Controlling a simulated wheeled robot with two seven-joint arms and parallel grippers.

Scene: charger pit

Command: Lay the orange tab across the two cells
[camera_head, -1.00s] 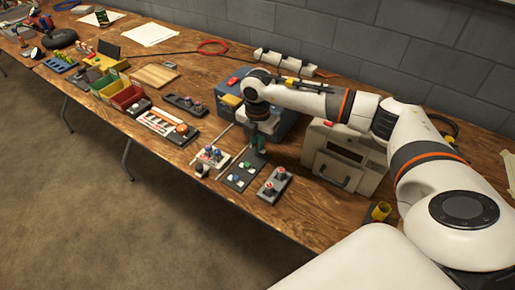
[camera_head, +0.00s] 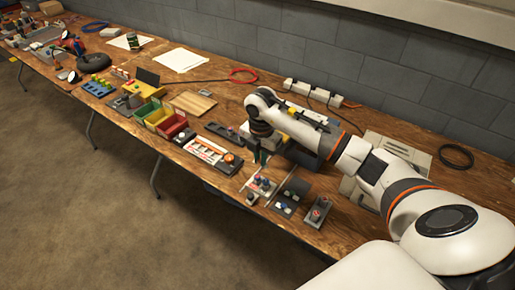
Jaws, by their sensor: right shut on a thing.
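My right gripper (camera_head: 257,156) points down over the workbench, just above and behind the small tray with red and blue parts (camera_head: 261,184). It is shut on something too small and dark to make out. A dark board (camera_head: 212,161) left of the gripper carries pale strips with red marks and a round orange piece (camera_head: 229,158). I cannot tell the orange tab or the two cells apart at this size. My left gripper is out of view.
A dark board with small parts (camera_head: 291,194) and a grey block with round knobs (camera_head: 316,212) lie to the right, near the front edge. Green (camera_head: 146,110) and red (camera_head: 173,126) bins stand at left. A power strip (camera_head: 309,92) lies by the wall.

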